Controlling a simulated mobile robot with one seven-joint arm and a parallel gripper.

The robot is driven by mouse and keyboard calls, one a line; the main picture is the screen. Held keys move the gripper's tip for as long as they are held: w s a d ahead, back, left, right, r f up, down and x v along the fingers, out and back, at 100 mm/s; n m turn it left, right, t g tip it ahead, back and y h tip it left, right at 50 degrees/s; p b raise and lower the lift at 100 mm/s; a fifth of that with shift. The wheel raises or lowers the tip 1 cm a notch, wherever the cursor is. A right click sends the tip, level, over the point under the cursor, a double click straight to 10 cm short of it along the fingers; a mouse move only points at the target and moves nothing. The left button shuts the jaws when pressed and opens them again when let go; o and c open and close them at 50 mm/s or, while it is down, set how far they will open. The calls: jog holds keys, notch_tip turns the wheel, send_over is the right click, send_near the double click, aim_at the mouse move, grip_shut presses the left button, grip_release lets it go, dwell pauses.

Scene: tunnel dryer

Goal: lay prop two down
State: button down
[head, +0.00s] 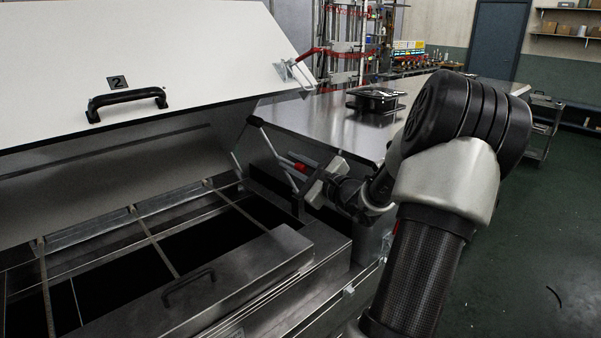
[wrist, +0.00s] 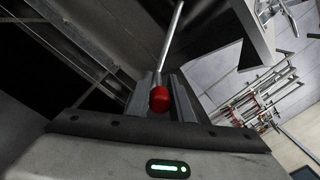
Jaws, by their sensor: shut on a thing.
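Lid two (head: 150,55), a pale panel marked "2" with a black handle, stands raised and tilted over the open dryer. My gripper (head: 308,180) is at the right end of the opening, below the lid's right edge. In the wrist view, my gripper (wrist: 163,98) is shut on prop two, a thin grey rod (wrist: 171,45) with a red knob (wrist: 160,99). The knob sits between the fingers and the rod runs away from them. The red knob also shows in the head view (head: 300,167). I cannot tell whether the rod's far end touches the lid.
The dryer's dark opening has crossbars (head: 153,240) and a steel front cover with a handle (head: 188,286). A red-handled clamp (head: 300,62) is on the lid's right edge.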

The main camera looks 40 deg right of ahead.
jog(key=shift+a+f+n+b, duration=0.55)
jog(key=shift+a+b, duration=0.2)
jog(key=shift+b, duration=0.25)
jog(key=shift+r, duration=0.1)
jog(key=c, duration=1.6)
grip_release()
jog(key=s, duration=1.7)
jog(key=shift+s+a+f, duration=0.2)
jog(key=shift+a+f, duration=0.05)
jog(key=shift+a, duration=0.1)
